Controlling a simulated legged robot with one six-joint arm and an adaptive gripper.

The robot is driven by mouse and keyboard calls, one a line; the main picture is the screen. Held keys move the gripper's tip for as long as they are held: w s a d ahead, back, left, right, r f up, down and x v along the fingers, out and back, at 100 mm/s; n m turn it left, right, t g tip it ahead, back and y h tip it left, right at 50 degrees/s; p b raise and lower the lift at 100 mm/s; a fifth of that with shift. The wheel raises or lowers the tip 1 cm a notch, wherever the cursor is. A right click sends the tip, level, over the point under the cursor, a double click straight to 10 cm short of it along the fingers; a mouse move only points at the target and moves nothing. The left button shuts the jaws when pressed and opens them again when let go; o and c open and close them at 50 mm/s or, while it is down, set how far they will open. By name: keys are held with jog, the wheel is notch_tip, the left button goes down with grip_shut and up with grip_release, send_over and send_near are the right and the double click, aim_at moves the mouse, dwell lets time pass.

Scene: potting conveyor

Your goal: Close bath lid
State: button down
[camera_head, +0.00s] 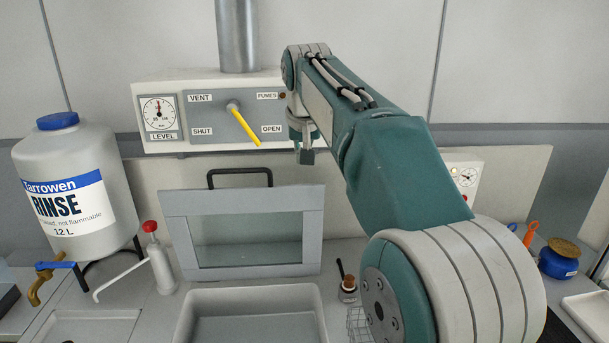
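The bath lid (177,236) is a grey frame with a glass pane (245,240). It stands raised, leaning back behind the bath. Its black handle (240,172) shows at its upper edge. The bath (253,290) is a pale tub at the bottom centre, uncovered, with its near part cut off by the picture edge.
The vent panel (210,82) carries a yellow lever (245,128) slanting down-right. A rinse jug (75,180) and a red-topped pump bottle (159,260) stand left. A small brown bottle (348,289) and wire basket (357,322) sit right of the bath. A blue pot (559,263) is far right.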

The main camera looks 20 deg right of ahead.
jog(key=w+x, duration=0.1)
jog(key=x, duration=0.9)
jog(key=shift+d, duration=0.25)
jog(key=shift+a, duration=0.1)
